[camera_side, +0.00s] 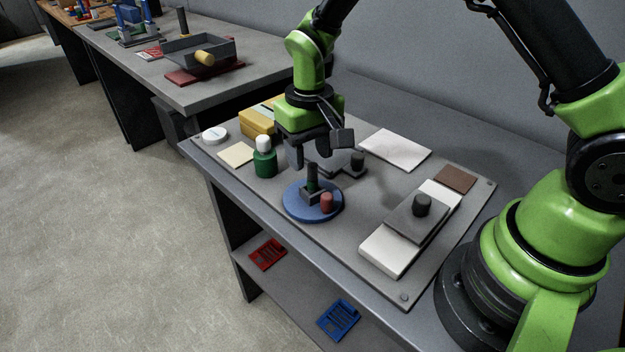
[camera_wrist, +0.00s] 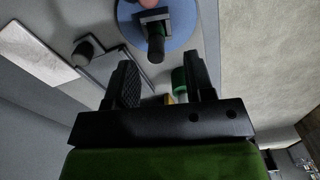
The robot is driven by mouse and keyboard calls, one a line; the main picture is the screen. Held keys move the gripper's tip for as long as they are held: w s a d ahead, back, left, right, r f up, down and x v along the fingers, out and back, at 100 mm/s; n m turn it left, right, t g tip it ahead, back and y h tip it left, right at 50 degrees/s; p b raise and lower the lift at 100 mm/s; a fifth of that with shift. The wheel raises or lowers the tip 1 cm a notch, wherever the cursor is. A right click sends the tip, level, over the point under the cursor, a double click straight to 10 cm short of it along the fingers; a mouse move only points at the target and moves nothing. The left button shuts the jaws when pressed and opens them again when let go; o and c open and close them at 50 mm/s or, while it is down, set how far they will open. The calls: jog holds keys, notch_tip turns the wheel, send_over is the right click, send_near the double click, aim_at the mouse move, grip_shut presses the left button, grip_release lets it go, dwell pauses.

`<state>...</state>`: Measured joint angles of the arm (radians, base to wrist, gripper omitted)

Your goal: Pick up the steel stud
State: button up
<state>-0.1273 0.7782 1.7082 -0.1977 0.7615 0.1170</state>
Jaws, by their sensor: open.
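A dark grey upright post, which looks like the steel stud (camera_side: 312,176), stands in a small grey block (camera_side: 311,197) on a round blue plate (camera_side: 296,208). My gripper (camera_side: 311,158) is open and empty, pointing down just above the post. In the wrist view, the post (camera_wrist: 155,49) shows ahead of the open fingers (camera_wrist: 158,75), roughly midway between them across the picture. The fingers do not appear to touch it. The blue plate (camera_wrist: 184,25) also shows there.
A red cylinder (camera_side: 327,202) stands on the blue plate beside the block. A green bottle with a white cap (camera_side: 265,163) stands close on the left. A dark cylinder (camera_side: 357,161) is behind right. A grey plate with a black knob (camera_side: 422,206) lies right.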

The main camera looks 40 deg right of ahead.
aim_at(313, 164)
notch_tip(313, 164, down, 5)
jog(key=shift+s+d+f, duration=0.1)
jog(key=shift+s+d, duration=0.05)
grip_shut()
